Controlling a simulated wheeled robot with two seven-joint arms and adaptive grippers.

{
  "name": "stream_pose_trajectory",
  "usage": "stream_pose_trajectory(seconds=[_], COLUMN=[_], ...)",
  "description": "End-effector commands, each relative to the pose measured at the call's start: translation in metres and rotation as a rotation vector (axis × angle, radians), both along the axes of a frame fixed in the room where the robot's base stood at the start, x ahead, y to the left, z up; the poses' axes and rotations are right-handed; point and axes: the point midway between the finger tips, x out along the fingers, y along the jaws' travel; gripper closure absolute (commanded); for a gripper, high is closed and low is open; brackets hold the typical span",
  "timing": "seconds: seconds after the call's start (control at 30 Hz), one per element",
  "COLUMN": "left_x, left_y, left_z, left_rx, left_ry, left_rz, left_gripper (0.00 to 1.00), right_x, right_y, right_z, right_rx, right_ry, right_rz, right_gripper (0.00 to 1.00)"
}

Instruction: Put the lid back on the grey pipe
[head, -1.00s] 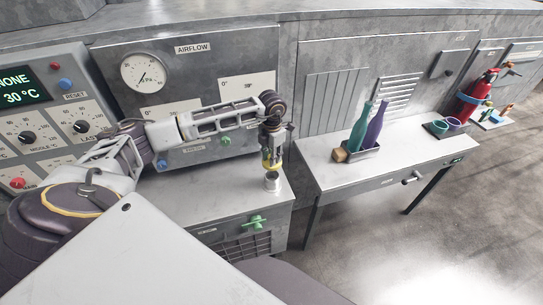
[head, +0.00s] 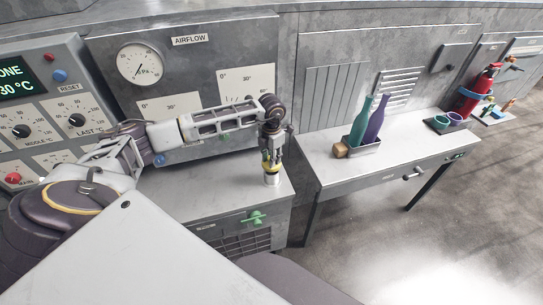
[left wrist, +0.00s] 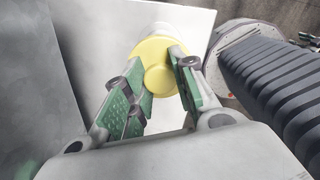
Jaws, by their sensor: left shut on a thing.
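The grey pipe (head: 271,180) stands upright as a short pale cylinder on the grey cabinet top below my left gripper (head: 271,158). In the left wrist view, my left gripper (left wrist: 159,75) is shut on the small knob of the round yellow lid (left wrist: 152,52). The lid's yellow also shows between the fingers in the head view. The lid sits right at the pipe's top and hides its opening. A pale part of the pipe (left wrist: 165,28) shows beyond the lid; I cannot tell whether the lid is fully seated. My right gripper is not in view.
The airflow panel with a gauge (head: 140,63) rises behind the cabinet. A green handle (head: 253,217) sticks out of the cabinet front. To the right, a table (head: 335,172) holds a tray with a teal bottle (head: 361,122) and a purple bottle (head: 376,122).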

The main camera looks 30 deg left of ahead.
Motion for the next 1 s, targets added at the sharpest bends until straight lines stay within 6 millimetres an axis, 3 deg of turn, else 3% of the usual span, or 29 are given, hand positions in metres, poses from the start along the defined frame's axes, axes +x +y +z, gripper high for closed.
stream_pose_trajectory(seconds=[0.4,1.0], left_x=[0.000,0.000], left_y=[0.000,0.000], left_z=[-0.023,-0.025], left_rx=[0.000,0.000], left_ry=[0.001,0.000], left_rz=[-0.001,-0.001], left_gripper=[0.89,0.89], right_x=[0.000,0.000], right_y=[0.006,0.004], right_z=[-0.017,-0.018], right_rx=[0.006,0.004], right_ry=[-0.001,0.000], right_rz=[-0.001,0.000], right_gripper=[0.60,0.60])
